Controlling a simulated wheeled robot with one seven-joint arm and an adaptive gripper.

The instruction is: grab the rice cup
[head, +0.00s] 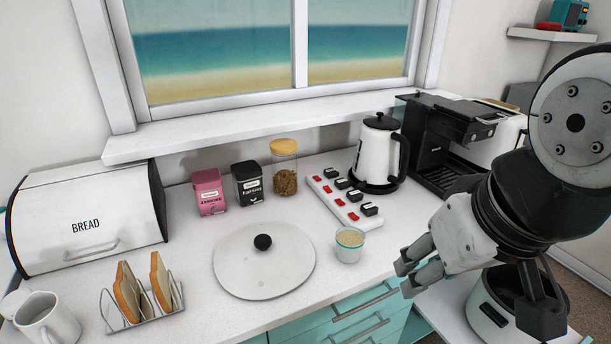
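The rice cup (349,246) is a small clear cup with a greenish rim, filled with pale grains. It stands upright on the white counter, right of a round white lid and in front of a power strip. My gripper (406,277) is to the right of the cup and apart from it, near the counter's front edge. Its two grey fingers point left towards the cup, with a gap between them, and hold nothing that I can see.
The white lid (264,268) with a black knob lies left of the cup. Behind are the power strip (337,199), a white kettle (376,155) and a jar (284,170). An open pot (490,310) stands below my arm. Toast rack (143,309) stands front left.

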